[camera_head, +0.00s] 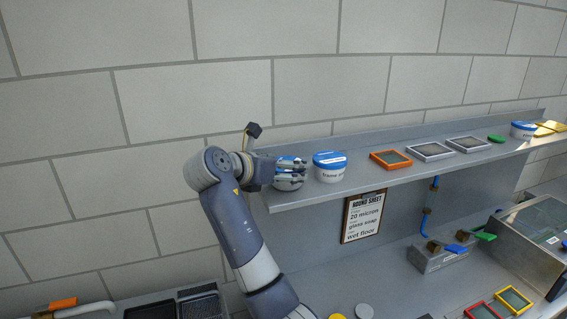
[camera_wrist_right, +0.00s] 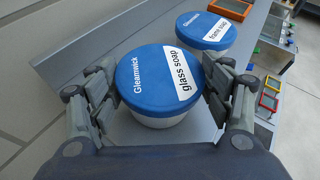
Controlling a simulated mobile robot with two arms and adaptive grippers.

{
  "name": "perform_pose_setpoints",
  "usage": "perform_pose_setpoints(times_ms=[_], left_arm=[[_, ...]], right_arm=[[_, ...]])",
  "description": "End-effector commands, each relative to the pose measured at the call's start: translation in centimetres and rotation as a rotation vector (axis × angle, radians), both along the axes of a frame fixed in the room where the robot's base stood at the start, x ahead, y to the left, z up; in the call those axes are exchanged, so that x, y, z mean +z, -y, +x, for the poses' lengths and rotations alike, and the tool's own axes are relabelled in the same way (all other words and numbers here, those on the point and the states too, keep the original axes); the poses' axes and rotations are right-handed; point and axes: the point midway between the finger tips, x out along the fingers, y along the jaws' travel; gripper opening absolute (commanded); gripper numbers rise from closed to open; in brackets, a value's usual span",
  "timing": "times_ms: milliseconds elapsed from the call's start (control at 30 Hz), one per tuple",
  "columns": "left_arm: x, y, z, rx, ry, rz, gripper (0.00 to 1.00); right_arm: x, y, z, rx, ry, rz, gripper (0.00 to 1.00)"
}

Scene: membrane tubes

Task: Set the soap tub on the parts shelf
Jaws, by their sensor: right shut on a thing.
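The glass soap tub (camera_wrist_right: 155,82), white with a blue Gleamwick lid, sits upright between the fingers of my right gripper (camera_wrist_right: 162,68), which is shut on it. In the head view the same tub (camera_head: 289,184) is at the left end of the grey parts shelf (camera_head: 300,200), partly hidden by the fingers. It is on the shelf or just above it; I cannot tell which. My left gripper is not in view.
A similar frame soap tub (camera_head: 330,168) stands close to the right, also in the wrist view (camera_wrist_right: 203,32). An orange-framed screen (camera_head: 391,160) and grey-framed screens (camera_head: 430,151) lie farther along. A round sheet card (camera_head: 363,217) hangs below the shelf.

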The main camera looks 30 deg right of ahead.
Motion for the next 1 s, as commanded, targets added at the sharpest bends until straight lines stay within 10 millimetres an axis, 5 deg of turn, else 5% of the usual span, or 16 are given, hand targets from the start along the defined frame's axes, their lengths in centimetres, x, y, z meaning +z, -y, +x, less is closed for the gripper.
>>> perform_pose_setpoints(times_ms=[267,300,400,833,1000], left_arm=[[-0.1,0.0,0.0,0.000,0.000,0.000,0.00],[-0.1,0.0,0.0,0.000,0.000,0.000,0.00],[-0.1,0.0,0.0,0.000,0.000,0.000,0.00],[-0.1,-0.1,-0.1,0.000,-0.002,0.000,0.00],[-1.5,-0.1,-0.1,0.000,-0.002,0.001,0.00]], right_arm=[[-0.1,0.0,0.0,0.001,0.002,-0.002,0.40],[-0.3,0.0,0.0,0.001,0.002,0.000,0.75],[-0.2,0.0,0.0,0.001,0.002,0.000,0.93],[0.1,0.0,0.0,0.001,0.002,0.000,0.93],[0.6,-2.1,-0.6,0.003,0.006,0.000,0.93]])
